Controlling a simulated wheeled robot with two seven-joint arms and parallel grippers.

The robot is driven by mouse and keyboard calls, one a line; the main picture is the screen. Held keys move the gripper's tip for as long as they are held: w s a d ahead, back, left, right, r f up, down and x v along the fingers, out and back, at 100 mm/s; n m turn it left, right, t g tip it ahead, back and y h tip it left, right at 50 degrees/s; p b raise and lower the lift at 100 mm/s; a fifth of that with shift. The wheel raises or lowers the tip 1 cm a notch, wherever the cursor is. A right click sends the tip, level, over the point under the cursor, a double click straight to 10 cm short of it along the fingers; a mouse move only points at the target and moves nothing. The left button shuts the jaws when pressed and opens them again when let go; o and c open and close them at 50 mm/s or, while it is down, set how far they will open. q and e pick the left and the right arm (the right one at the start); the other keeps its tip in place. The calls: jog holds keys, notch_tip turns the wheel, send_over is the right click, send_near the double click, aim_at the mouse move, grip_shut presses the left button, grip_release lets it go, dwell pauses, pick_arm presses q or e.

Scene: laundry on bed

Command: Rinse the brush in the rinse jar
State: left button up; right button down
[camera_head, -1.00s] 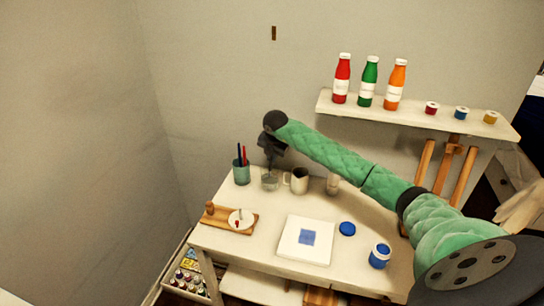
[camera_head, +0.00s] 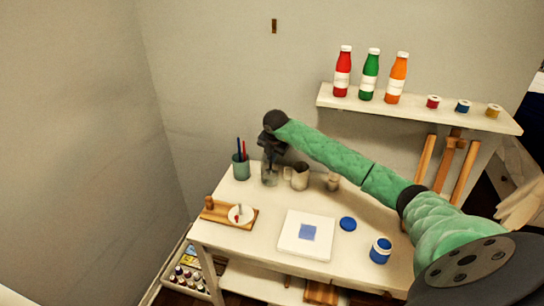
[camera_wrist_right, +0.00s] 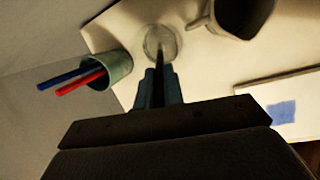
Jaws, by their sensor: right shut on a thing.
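My right gripper (camera_head: 270,158) is shut on the brush, just above the clear rinse jar (camera_head: 269,178) at the back left of the table. In the right wrist view the brush (camera_wrist_right: 160,62) is a thin dark stick between the fingers (camera_wrist_right: 159,88). It points down at the round jar (camera_wrist_right: 160,43), and its far end overlaps the jar's opening. The brush tip is too small to make out, so I cannot tell how deep it reaches. My left gripper is not in view.
A teal cup (camera_head: 240,168) with a blue and a red stick stands close left of the jar. A mug (camera_head: 299,177) stands close right. A white canvas (camera_head: 291,245) with a blue square, a blue paint jar (camera_head: 381,251) and a wooden tray (camera_head: 215,216) lie nearer the front.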

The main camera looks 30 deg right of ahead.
jog(key=shift+r+p, duration=1.5)
jog(key=shift+r, duration=3.85)
notch_tip(320, 180, up, 4)
jog(key=shift+p, duration=0.45)
jog(key=shift+f, duration=0.1)
